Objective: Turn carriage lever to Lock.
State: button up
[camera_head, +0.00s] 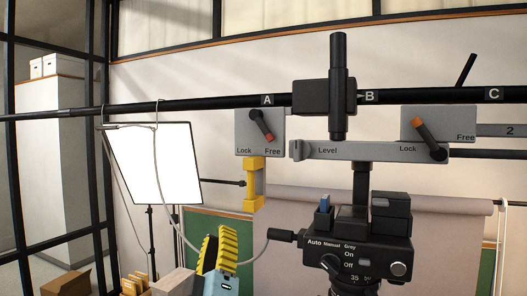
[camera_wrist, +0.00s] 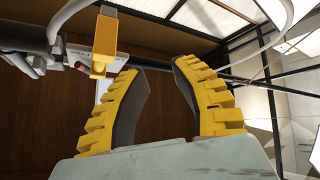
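In the head view, a grey plate under the A mark carries a black lever (camera_head: 261,125) whose red tip points down-right beside "Free"; "Lock" is at lower left. A second plate on the right carries another lever (camera_head: 428,140), its orange tip up-left, between "Lock" and "Free". No label says which is the carriage lever. A yellow handle (camera_head: 253,170) hangs below the left plate; it also shows in the wrist view (camera_wrist: 104,45). My gripper (camera_head: 218,232), with yellow ribbed fingers, is below and left of that handle. In the wrist view my gripper (camera_wrist: 156,68) is open and empty.
A black rail (camera_head: 200,103) runs across, marked A, B and C. A grey bar (camera_head: 370,151) marked "Level" and a camera body (camera_head: 355,245) hang right of my gripper. A bright light panel (camera_head: 155,162) and a looping cable (camera_head: 173,215) are at left.

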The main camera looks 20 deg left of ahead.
jog(key=s+d+r+m+h, duration=0.2)
jog(key=s+r+m+h, duration=0.3)
jog(key=r, duration=0.6)
jog(key=m+g+h, duration=0.1)
jog(key=m+h, duration=0.1)
jog(key=h, duration=0.3)
send_near(265, 134)
jog(key=p+x, duration=0.5)
jog(key=x, duration=0.4)
jog(key=shift+w+r, duration=0.25)
jog(key=shift+g, duration=0.3)
grip_shut()
jog(key=shift+f, duration=0.1)
